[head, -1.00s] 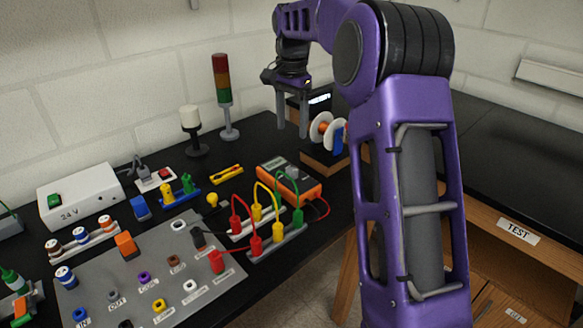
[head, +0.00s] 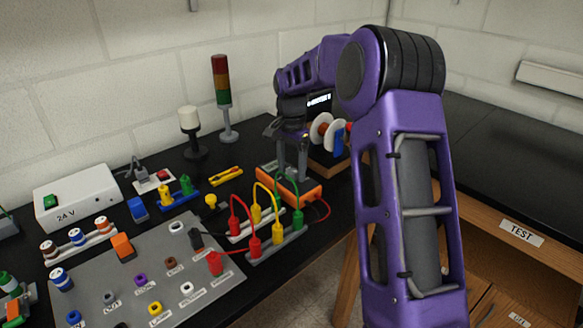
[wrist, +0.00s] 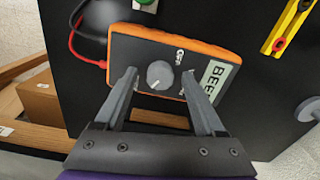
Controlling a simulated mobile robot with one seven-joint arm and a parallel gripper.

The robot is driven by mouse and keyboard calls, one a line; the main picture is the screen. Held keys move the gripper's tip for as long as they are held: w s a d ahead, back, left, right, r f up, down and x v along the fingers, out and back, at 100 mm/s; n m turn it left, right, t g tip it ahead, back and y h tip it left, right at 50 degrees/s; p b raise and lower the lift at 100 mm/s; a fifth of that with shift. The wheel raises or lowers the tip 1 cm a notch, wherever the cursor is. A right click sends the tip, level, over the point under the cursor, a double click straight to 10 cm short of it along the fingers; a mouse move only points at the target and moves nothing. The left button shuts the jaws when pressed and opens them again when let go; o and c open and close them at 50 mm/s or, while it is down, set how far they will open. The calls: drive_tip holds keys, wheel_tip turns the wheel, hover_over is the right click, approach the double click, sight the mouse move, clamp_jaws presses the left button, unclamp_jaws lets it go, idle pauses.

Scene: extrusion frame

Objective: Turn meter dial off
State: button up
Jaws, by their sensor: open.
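The orange and dark meter (head: 298,194) lies on the black bench, partly hidden behind my gripper in the head view. In the wrist view the meter (wrist: 145,52) shows its round grey dial (wrist: 159,74) with a light pointer mark and a display (wrist: 216,77) that reads what looks like "BEEP". My gripper (head: 292,178) is open and points down at the meter. In the wrist view my gripper (wrist: 158,80) has one finger on either side of the dial, with gaps on both sides. I cannot tell how far the fingertips are above the meter face.
Red, yellow and green looped leads (head: 265,215) stand just in front of the meter. A red lead (wrist: 76,45) runs from its end. Wire spools (head: 328,132) stand close behind my gripper. A yellow tool-like strip (head: 226,175) lies to the left.

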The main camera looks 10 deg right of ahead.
clamp_jaws()
